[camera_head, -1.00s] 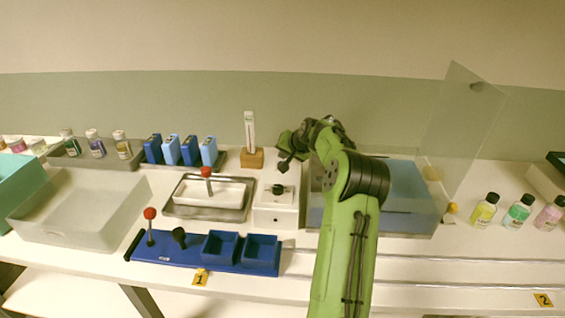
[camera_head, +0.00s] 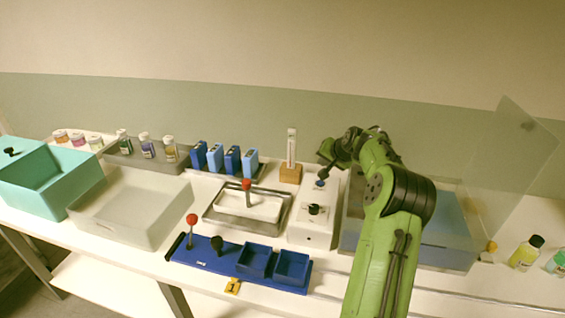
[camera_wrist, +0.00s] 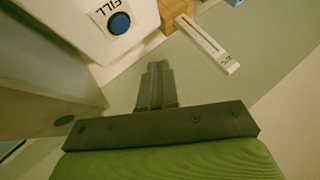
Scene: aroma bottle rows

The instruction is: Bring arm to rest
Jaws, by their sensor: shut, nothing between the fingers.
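My green arm rises from the bottom of the head view and bends over the bench. My gripper (camera_head: 327,155) is at its far end, raised near the white box (camera_head: 313,212) with a black knob. In the wrist view my gripper (camera_wrist: 156,72) has its two dark fingers together, with nothing between them. The white box's blue button (camera_wrist: 119,22), beside the letters FILL, shows just past the fingers. A thermometer-like strip (camera_wrist: 208,42) on a wooden block (camera_wrist: 178,12) is to the right of them. The gripper appears apart from all of these.
A clear panel (camera_head: 510,150) stands right of my arm, over a blue-floored tray (camera_head: 445,225). Left are a steel tray (camera_head: 218,224), blue rack (camera_head: 210,257), pale bin (camera_head: 125,225), teal bin (camera_head: 50,188) and several blue cartridges (camera_head: 215,158). Bottles (camera_head: 526,253) stand at right.

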